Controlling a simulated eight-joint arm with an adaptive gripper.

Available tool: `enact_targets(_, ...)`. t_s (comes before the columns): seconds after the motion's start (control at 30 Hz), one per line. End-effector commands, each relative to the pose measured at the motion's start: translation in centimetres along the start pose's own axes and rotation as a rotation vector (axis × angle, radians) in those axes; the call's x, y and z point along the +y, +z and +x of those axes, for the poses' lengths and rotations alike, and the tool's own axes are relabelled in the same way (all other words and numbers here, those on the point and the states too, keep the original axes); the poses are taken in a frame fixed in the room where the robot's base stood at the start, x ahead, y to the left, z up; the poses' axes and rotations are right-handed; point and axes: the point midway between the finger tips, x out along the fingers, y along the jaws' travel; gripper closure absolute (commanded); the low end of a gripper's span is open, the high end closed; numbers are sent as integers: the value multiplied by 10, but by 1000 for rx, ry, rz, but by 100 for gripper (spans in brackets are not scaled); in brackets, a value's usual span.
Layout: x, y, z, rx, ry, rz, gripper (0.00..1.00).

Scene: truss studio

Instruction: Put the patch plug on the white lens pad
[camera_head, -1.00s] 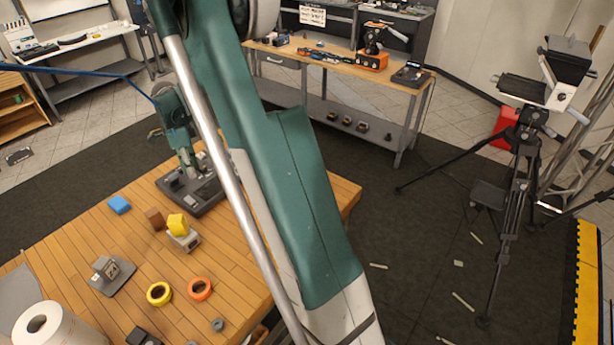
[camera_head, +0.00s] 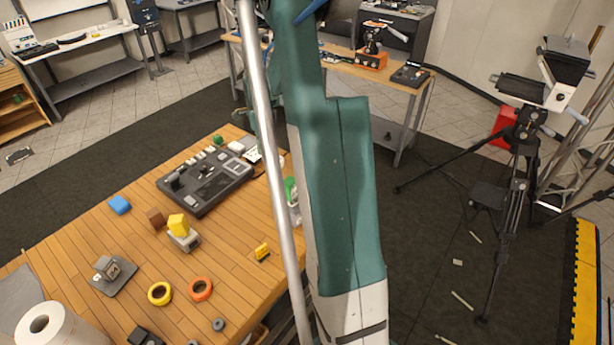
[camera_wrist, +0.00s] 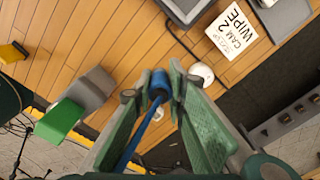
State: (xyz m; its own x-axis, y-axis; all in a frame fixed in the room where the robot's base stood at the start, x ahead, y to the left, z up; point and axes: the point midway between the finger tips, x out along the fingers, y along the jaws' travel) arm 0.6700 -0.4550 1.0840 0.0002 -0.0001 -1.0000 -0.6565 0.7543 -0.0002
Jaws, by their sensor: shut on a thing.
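My gripper (camera_wrist: 163,80) is in the wrist view, its green fingers closed on a blue patch plug (camera_wrist: 158,86). A blue cable (camera_wrist: 137,132) trails from the plug back between the fingers. The plug is held near the table's edge, its height hard to tell. A small round white pad (camera_wrist: 201,74), which looks like the white lens pad, lies ahead and to the right of the fingertips, beside a white card (camera_wrist: 232,30) marked "CAM 2 WIPE". The plug appears apart from the pad. In the head view my arm hides the gripper.
A black cable curves near the pad. A green and grey object (camera_wrist: 60,118) stands left of the fingers, with a yellow piece (camera_wrist: 12,52) farther left.

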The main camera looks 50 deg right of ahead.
Motion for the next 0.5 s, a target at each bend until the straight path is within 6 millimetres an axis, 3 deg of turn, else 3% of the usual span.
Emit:
enact_targets(0.03,-1,-16,-1,0,0,20,97)
enact_targets(0.3,0,-89,-4,0,0,109,97)
enact_targets(0.5,3,-133,-6,0,0,163,97)
